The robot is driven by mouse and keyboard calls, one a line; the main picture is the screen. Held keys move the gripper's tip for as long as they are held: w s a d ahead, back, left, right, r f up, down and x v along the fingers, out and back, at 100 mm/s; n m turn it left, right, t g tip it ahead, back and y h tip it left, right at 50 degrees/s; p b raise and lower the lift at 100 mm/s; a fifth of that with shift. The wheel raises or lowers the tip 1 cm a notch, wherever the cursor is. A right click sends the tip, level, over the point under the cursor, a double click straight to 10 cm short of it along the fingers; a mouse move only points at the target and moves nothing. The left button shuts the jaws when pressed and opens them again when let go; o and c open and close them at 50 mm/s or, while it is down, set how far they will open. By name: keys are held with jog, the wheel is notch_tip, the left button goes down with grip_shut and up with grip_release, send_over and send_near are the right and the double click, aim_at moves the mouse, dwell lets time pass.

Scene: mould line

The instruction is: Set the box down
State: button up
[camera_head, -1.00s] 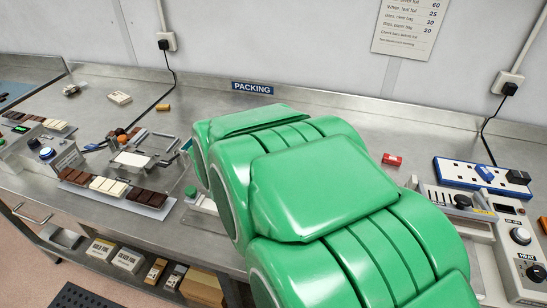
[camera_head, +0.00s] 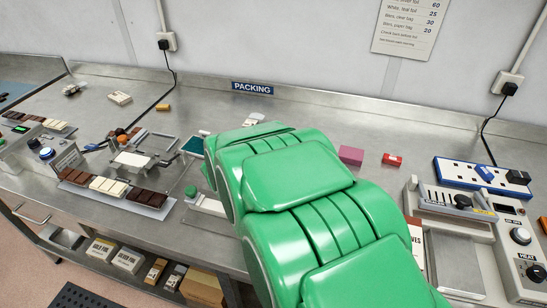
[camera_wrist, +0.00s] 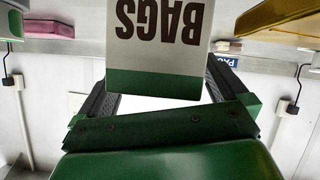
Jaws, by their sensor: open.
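In the wrist view a white box (camera_wrist: 158,40) with a green band and the word BAGS, upside down in the picture, stands at top centre. My gripper (camera_wrist: 160,82) is open, with one dark finger on each side of the lower part of this box. I cannot tell whether the fingers touch it. The box's far end and what it rests on are out of the picture. In the head view my green arm hides the gripper and I cannot make out the BAGS box.
A sealer (camera_head: 455,235) and power strip (camera_head: 480,175) stand at right. A chocolate tray (camera_head: 150,208) lies at left. The bench's back middle is mostly clear.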

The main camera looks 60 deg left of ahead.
jog(key=shift+r, duration=0.1)
jog(key=c, duration=1.4)
